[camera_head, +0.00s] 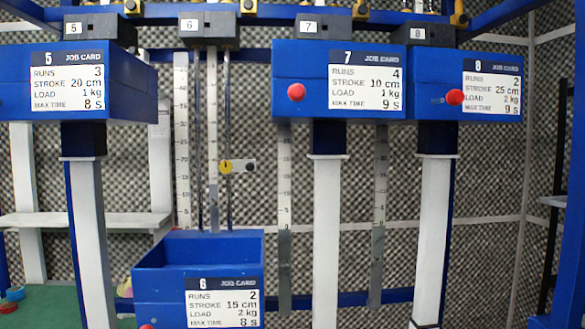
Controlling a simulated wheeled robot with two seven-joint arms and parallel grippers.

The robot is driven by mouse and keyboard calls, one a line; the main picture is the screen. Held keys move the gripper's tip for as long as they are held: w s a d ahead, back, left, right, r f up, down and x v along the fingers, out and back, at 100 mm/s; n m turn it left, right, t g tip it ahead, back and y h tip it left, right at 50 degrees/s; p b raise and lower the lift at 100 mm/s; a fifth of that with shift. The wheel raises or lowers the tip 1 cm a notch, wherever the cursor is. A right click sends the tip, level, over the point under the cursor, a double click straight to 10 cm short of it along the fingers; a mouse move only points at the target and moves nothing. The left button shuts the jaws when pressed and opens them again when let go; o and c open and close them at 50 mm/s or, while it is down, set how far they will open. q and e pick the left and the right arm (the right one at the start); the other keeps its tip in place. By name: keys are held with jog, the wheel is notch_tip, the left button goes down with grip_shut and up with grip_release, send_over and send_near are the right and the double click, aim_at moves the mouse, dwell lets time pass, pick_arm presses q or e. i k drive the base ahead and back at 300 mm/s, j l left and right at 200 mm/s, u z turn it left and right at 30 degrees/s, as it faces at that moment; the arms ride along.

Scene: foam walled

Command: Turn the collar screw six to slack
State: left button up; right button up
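A small yellow round collar part with a dark centre (225,167) sits on the thin rods of station six. A short grey tab (245,166) reaches right from it, with a dark round end. They are at mid-height, between the label block 6 (209,29) above and the blue box 6 (198,246) below. I cannot tell from this view whether the screw is tight or slack. The job card (222,302) on box 6 reads runs 2, stroke 15 cm, load 2 kg, max time 8 s. Neither of my grippers shows in the view.
Blue box 5 (15,65), box 7 (300,60) and box 8 (430,65) hang higher than box 6. Box 7 has a red knob (296,92) and box 8 another (454,97). White posts (326,230) stand below. Grey foam walls lie behind.

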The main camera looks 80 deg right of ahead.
aim_at(225, 166)
jog(key=z, duration=2.25)
